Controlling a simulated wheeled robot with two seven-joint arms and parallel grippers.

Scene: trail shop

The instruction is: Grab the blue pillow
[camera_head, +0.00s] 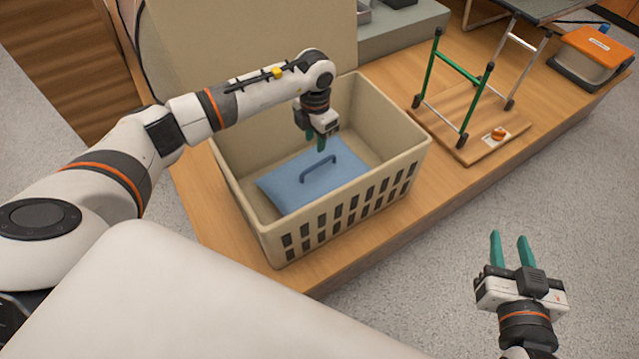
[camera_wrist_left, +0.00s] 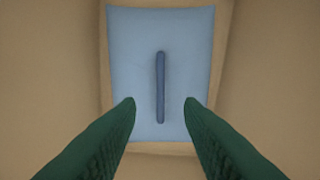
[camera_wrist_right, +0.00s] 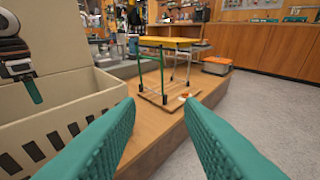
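The blue pillow (camera_head: 305,178) lies flat on the floor of a beige crate (camera_head: 243,219). A darker blue handle (camera_head: 318,168) stands up from its top. My left gripper (camera_head: 315,142) points down into the crate above the pillow. In the left wrist view its two green fingers (camera_wrist_left: 160,104) are apart, with the pillow (camera_wrist_left: 135,85) below and the handle (camera_wrist_left: 160,90) lined up between them; nothing is held. My right gripper (camera_head: 512,245) is open and empty, out over the grey floor to the right of the wooden platform. It also shows in the right wrist view (camera_wrist_right: 160,108).
The crate's slotted walls rise around the pillow on the wooden platform (camera_head: 440,212). A wooden board with a green frame (camera_head: 470,120) stands to the right. An orange-lidded box (camera_head: 595,55) is at the far right. The grey floor near my right gripper is clear.

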